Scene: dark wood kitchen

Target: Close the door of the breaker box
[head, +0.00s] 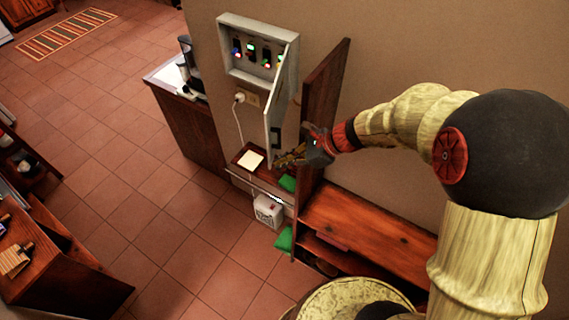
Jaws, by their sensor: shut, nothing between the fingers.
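The breaker box (258,72) is a grey metal box on the beige wall, with several switches and coloured lights inside. Its door (283,100) stands open, hinged on the right side and swung out from the wall, with a dark handle near its lower part. My gripper (281,160) is shut and empty, near the lower end of the door, on its right side in the picture. I cannot tell whether the fingertips touch the door.
A tall dark wood panel (322,95) stands just right of the door, close to my arm. A small shelf (246,160) with a white paper sits below the box. A plug (239,97) is in the wall socket. A wooden bench (365,228) is at lower right. The tiled floor at left is mostly clear.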

